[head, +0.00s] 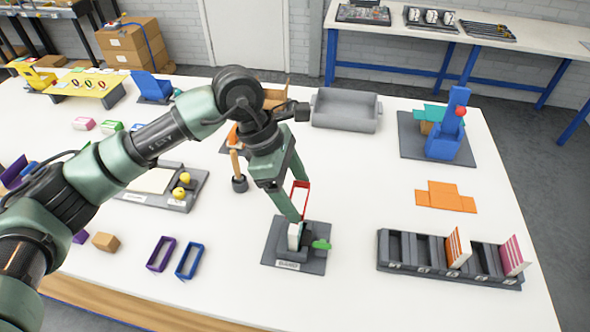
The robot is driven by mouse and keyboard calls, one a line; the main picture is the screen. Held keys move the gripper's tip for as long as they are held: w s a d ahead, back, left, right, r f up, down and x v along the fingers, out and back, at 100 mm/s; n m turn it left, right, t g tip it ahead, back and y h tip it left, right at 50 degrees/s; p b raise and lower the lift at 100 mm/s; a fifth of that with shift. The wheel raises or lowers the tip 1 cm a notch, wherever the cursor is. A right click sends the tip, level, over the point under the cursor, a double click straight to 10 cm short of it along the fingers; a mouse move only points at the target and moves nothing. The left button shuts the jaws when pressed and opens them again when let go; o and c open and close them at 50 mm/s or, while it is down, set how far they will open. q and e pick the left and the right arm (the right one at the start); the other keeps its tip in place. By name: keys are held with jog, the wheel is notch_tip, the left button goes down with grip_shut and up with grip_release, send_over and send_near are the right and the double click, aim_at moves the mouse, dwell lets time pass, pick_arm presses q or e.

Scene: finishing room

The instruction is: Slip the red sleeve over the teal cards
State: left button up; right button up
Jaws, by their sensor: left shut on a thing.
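The red sleeve (305,186) is a thin, open rectangular frame. My left gripper (300,201) is shut on it, with the sleeve between its fingertips. It appears above the dark card stand (281,252), which has a white label on its front. A card stack with a white face (293,236) stands upright in the stand; its teal colour is hard to make out. The lower fingertip overlaps the top of the stack, so I cannot tell whether sleeve and cards touch. My right gripper is not in view.
Purple (161,254) and blue (190,261) sleeves lie left of the stand. A slotted rack (400,267) with striped cards is at the right. A grey bin (346,125) stands behind; an orange flat piece (445,197) lies at right. White table between stand and rack is clear.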

pick_arm(q)
jog(key=shift+s+a+f, duration=0.2)
jog(key=shift+a+f, duration=0.15)
jog(key=shift+f, duration=0.8)
notch_tip(320, 180, down, 3)
jog(key=b, duration=0.3)
jog(key=shift+d+f, duration=0.1)
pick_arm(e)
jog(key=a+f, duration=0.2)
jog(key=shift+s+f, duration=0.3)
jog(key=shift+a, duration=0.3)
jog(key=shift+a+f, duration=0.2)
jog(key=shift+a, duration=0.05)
pick_arm(q)
jog(key=shift+b, duration=0.4)
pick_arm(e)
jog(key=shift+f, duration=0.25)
